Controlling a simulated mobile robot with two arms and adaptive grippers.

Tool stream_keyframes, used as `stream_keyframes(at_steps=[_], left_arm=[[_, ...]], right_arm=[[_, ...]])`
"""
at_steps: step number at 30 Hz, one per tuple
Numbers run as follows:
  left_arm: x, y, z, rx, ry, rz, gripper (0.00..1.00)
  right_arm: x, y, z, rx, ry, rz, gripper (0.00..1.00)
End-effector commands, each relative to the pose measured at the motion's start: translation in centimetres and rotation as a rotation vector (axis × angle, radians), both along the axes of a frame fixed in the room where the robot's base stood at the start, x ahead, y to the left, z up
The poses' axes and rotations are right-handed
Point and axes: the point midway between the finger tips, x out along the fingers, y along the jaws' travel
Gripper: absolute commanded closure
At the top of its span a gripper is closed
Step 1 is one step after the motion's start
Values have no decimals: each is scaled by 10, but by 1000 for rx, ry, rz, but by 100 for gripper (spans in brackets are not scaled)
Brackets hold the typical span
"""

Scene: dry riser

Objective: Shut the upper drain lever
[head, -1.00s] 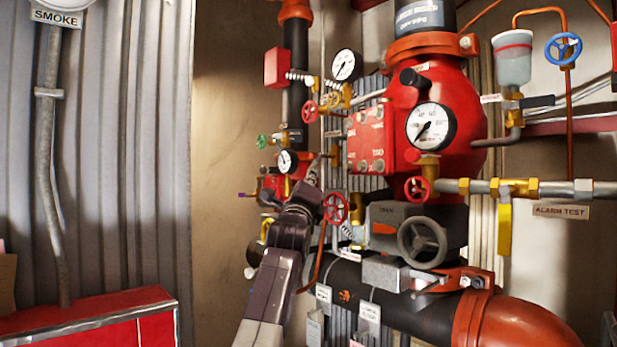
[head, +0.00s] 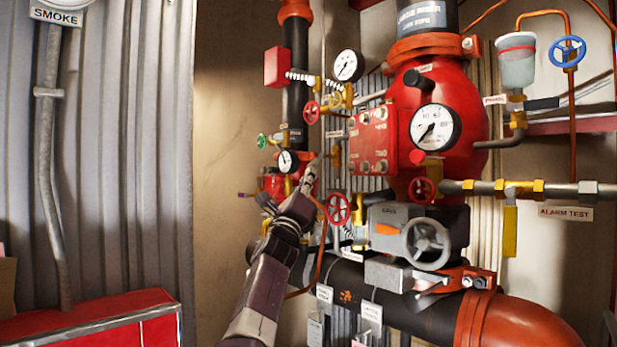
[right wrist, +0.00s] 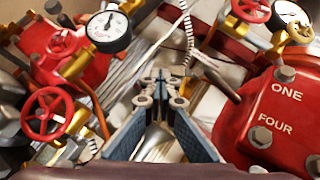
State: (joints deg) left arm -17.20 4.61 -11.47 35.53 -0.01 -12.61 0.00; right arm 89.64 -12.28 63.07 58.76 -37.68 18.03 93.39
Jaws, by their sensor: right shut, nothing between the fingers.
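My right gripper (head: 314,168) is in front of the narrow riser pipework, left of the big red valve body (head: 465,120). In the right wrist view my right gripper (right wrist: 161,78) is shut with nothing between its fingers. It sits between a red valve with handwheels and the red cover plate (right wrist: 280,118). My left gripper is not in view.
Red handwheels (head: 337,208), a small gauge (head: 288,161) and thin pipes crowd the gripper. A yellow lever (head: 510,230) hangs down by the alarm test sign (head: 566,212). A red cabinet (head: 90,320) stands at lower left. The bare wall left of the riser is clear.

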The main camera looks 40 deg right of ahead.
Motion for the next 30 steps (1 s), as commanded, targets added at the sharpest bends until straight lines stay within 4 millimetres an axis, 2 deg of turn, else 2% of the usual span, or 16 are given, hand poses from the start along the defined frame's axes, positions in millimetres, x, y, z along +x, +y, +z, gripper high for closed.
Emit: stream_keyframes(at_steps=[14,30], left_arm=[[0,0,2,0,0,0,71],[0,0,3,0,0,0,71]], right_arm=[[1,-2,5,17,-228,-2,100],[3,-2,10,17,-222,-2,100]])
